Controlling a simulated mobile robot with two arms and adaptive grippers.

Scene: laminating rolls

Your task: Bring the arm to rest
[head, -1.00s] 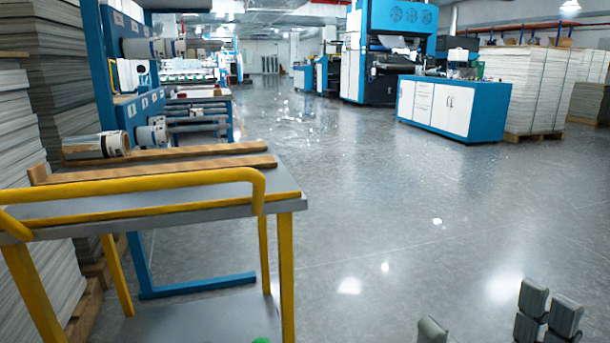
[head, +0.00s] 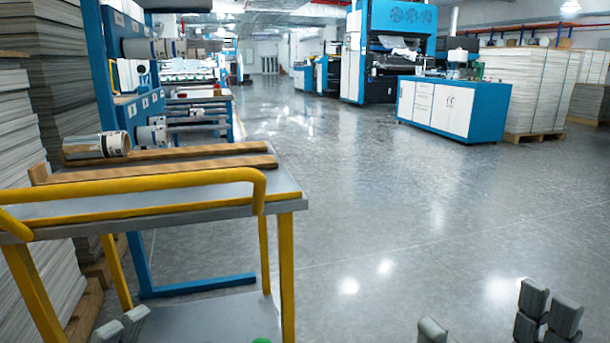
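My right gripper (head: 488,315) shows at the bottom right of the head view, its grey fingers spread wide, one on the left and two on the right. Only bare floor shows between them, so it is open and empty. My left gripper (head: 121,325) shows only as two grey fingertips at the bottom left, in front of the cart's lower part. The rest of it is cut off, so I cannot tell whether it is open. A roll (head: 97,145) lies at the far left end of the wooden rails (head: 155,170) on the yellow-handled cart (head: 285,205), apart from both grippers.
A blue rack (head: 105,70) with several rolls stands behind the cart. Stacked sheets (head: 30,200) line the left side. A blue and white cabinet (head: 453,108) and a pallet stack (head: 525,85) stand at the back right. The grey floor (head: 400,220) between is clear.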

